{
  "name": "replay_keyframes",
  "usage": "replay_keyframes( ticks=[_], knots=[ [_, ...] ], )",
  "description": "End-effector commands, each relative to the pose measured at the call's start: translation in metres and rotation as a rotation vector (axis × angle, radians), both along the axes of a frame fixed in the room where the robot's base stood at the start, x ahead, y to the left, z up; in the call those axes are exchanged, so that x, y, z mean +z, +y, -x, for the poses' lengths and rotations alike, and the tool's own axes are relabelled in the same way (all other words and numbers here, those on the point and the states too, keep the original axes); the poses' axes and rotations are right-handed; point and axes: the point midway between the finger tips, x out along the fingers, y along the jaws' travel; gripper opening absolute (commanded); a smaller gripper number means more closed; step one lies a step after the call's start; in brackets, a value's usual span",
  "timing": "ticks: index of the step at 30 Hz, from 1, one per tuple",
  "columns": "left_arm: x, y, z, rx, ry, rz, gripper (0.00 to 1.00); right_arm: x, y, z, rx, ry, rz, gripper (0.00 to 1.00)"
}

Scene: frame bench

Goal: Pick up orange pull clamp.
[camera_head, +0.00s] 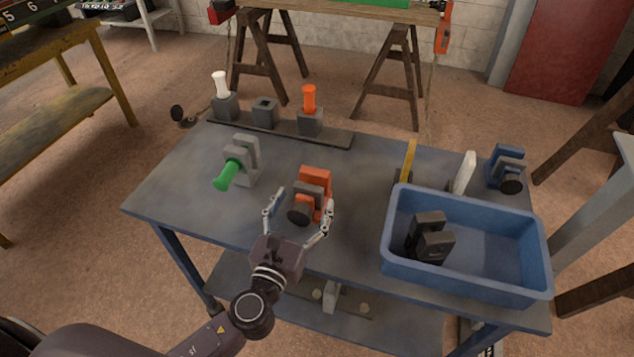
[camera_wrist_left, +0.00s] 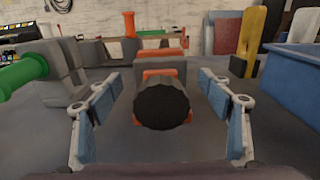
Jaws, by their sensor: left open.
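The orange pull clamp (camera_head: 316,178) stands on the grey-blue bench (camera_head: 180,185), near its middle. It has an orange body, grey jaws and a round black knob facing me. My left gripper (camera_head: 299,208) is open at its near side, with one finger on each side of the knob. In the left wrist view the clamp's black knob (camera_wrist_left: 161,104) lies centred between the two spread fingers of my left gripper (camera_wrist_left: 163,118), with a gap on each side. The orange part behind is partly hidden by the knob. My right gripper is not in view.
A grey clamp with a green handle (camera_head: 229,173) stands to the left. A blue bin (camera_head: 465,280) holding dark clamps stands to the right. Behind are a rack (camera_head: 335,138) with white and orange handles, a yellow piece (camera_head: 408,162), a white piece (camera_head: 464,172) and a blue clamp (camera_head: 503,165).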

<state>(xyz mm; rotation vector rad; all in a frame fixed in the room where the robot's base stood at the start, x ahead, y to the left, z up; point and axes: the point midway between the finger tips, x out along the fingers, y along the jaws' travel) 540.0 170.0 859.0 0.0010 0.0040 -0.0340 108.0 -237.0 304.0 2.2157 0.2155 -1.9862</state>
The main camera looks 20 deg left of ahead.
Motion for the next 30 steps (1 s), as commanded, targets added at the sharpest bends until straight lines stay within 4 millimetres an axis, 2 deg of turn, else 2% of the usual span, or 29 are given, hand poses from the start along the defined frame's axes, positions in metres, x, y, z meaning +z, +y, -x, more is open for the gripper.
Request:
replay_keyframes(
  ticks=[4,9,12,18,25,30],
  knots=[
    [0.002,-0.001,-0.017,0.0,-0.002,0.0,0.72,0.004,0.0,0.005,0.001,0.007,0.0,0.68],
    [0.006,-0.002,-0.038,0.0,-0.002,0.0,0.72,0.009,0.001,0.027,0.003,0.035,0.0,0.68],
    [0.008,-0.003,-0.055,0.001,-0.002,0.0,0.72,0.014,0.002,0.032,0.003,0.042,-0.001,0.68],
    [0.005,-0.004,-0.073,0.0,0.0,0.001,0.72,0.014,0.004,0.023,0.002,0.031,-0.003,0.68],
    [0.004,-0.003,-0.074,0.0,0.001,0.001,0.72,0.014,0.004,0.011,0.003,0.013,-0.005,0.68],
    [0.004,-0.003,-0.074,0.0,0.001,0.001,0.54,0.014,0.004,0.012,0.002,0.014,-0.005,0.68]
  ],
)
